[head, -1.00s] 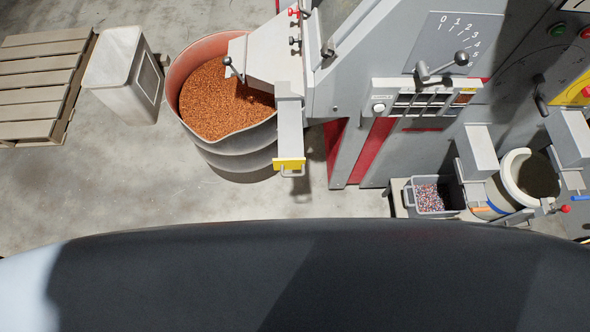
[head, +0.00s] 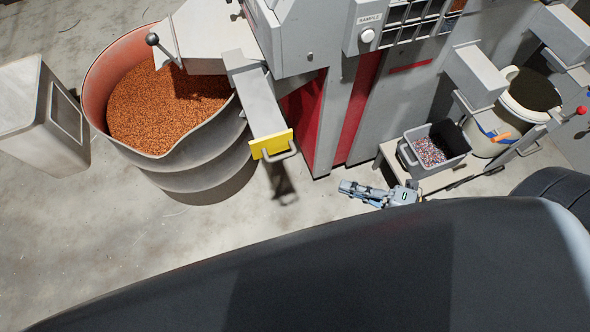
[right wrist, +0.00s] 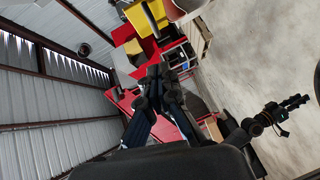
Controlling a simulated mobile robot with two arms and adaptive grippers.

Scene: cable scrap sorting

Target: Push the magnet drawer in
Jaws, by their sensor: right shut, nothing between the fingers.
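The magnet drawer (head: 256,98) is a long grey box that sticks out of the machine beside the drum of copper granules. Its front is a yellow plate (head: 272,145) with a grey bar handle (head: 283,153). My right gripper (head: 343,187) is low and to the right of the yellow front, apart from it, and points left. It is shut and empty. In the right wrist view my right gripper (right wrist: 166,72) shows dark in the middle.
A large drum (head: 190,160) of copper granules stands left of the drawer. A grey bin (head: 459,160) of mixed scrap sits on a low stand at right, near my gripper. A pale bin (head: 25,120) stands far left. Floor before the drawer is clear.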

